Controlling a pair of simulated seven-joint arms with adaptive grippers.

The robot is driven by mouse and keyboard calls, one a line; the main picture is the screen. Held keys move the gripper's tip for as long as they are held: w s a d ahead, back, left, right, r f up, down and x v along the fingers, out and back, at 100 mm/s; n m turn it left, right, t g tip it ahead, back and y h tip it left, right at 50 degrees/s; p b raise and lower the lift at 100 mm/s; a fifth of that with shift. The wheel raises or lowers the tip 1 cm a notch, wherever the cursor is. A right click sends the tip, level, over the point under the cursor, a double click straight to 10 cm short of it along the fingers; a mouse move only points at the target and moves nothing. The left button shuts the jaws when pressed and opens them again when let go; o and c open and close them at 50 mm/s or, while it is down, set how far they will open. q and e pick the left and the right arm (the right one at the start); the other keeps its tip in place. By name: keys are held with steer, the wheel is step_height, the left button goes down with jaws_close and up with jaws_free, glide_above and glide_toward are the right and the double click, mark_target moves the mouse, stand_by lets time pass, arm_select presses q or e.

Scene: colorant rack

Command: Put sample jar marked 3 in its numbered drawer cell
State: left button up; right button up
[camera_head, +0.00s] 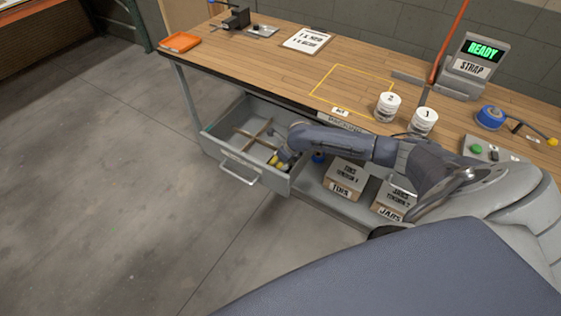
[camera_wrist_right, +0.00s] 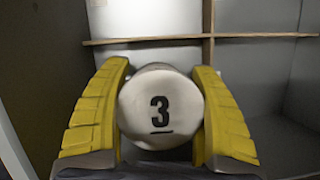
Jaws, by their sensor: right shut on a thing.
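The white sample jar marked 3 (camera_wrist_right: 160,112) sits between the yellow fingers of my right gripper (camera_head: 281,163), its numbered lid facing the wrist camera. The gripper is shut on it. In the head view the gripper reaches down into the near right part of the open drawer (camera_head: 228,170), and the jar cannot be made out there. Wooden dividers (camera_wrist_right: 190,39) split the drawer into cells and show beyond the jar in the wrist view. Whether the jar touches the drawer floor cannot be told. No cell numbers are legible. My left gripper is not in view.
Two white jars, one marked 2 (camera_head: 387,106) and one seemingly marked 1 (camera_head: 423,121), stand on the bench (camera_head: 280,75) beside a yellow outlined area. Boxes (camera_head: 344,178) sit on the shelf below, right of the drawer. A screen (camera_head: 481,52) reads READY.

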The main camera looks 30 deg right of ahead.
steer(key=shift+f, duration=0.15)
steer(key=o, duration=1)
steer(key=shift+r, duration=0.4)
steer(key=v, duration=1.1)
steer(key=shift+s+r, duration=0.15)
steer(key=shift+r, duration=0.1)
